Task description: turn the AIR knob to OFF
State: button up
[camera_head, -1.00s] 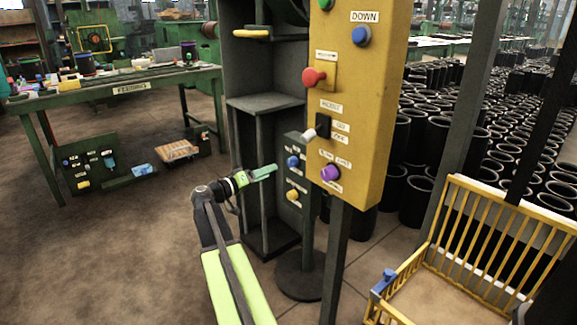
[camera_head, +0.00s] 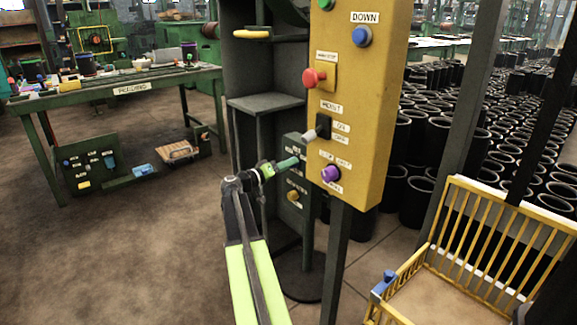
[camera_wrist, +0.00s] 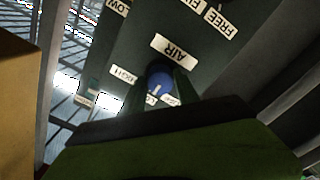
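The AIR knob (camera_wrist: 159,80) is blue with a white pointer mark. In the wrist view it sits on a dark green panel beside the AIR label (camera_wrist: 174,50), which reads upside down. Small labels by the knob are partly covered, and I cannot read OFF. My gripper (camera_wrist: 160,92) has its two green fingers on either side of the knob, apart; whether they touch it I cannot tell. In the head view my gripper (camera_head: 294,161) is at the upper part of the dark green control box (camera_head: 291,215) and hides the knob.
The yellow panel (camera_head: 372,130) stands close at the right, with a red button (camera_head: 313,77), a lever (camera_head: 315,132) and a purple knob (camera_head: 330,174). A yellow wire basket (camera_head: 480,240) is at the lower right.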

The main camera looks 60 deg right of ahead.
jog(key=c, duration=0.7)
jog(key=shift+d, duration=0.1)
grip_shut()
jog(key=n, duration=0.8)
jog(key=shift+n, duration=0.3)
jog(key=o, duration=1.3)
grip_release()
jog(key=shift+c, duration=0.2)
